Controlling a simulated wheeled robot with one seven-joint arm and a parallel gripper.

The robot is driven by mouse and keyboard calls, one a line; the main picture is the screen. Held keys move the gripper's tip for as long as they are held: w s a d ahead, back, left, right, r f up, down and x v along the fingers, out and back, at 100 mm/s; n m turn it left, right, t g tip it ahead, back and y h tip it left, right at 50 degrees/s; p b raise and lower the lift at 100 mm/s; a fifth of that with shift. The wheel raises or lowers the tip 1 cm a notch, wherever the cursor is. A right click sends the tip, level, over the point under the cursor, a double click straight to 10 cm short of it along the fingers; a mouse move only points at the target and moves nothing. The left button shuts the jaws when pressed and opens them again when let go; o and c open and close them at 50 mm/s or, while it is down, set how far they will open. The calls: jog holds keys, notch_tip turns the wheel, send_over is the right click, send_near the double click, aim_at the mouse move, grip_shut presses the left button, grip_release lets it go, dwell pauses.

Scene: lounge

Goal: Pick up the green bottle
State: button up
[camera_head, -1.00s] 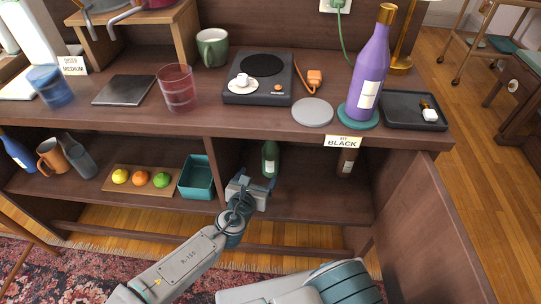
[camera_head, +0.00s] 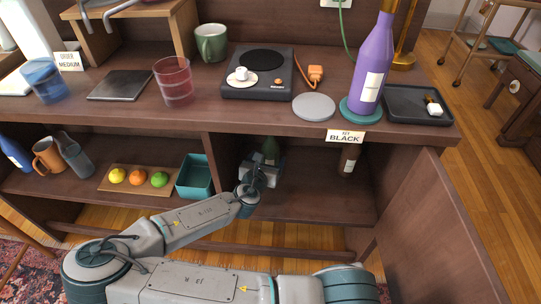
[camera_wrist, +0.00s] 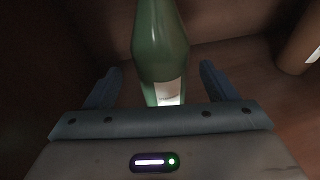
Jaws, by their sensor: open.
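The green bottle (camera_head: 271,148) stands upright inside the right-hand lower compartment of the cabinet, near its left wall. My gripper (camera_head: 264,172) is inside that compartment, in front of the bottle, and hides its lower part in the head view. In the wrist view the green bottle (camera_wrist: 160,45) with a pale label is centred just beyond the gripper body. The open fingers of my gripper (camera_wrist: 162,85) show to its left and right, with a gap on each side. The bottle's base is hidden.
A brown bottle (camera_head: 348,160) stands further right in the same compartment. The divider (camera_head: 213,160) is close on the left, with a teal bin (camera_head: 196,177) beyond it. The cabinet top (camera_head: 220,112) lies above, and an open door (camera_head: 430,235) is at the right.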

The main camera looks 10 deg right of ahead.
aim_at(268, 150)
jog(key=shift+b+x, duration=0.5)
jog(key=shift+x, duration=1.3)
jog(key=shift+s+d, duration=0.1)
jog(key=c, duration=1.5)
jog(key=shift+r, duration=0.15)
jog(key=shift+c, duration=0.2)
jog(key=shift+r+p, duration=0.25)
jog(key=shift+p, duration=0.05)
notch_tip(268, 150, up, 3)
jog(key=shift+r+p, duration=0.2)
jog(key=shift+p, duration=0.65)
jog(key=s+d+r+p, duration=0.6)
jog(key=d+r+p, duration=0.1)
jog(key=d+p, duration=0.1)
jog(key=shift+s+d, duration=0.2)
jog(key=shift+d, duration=0.45)
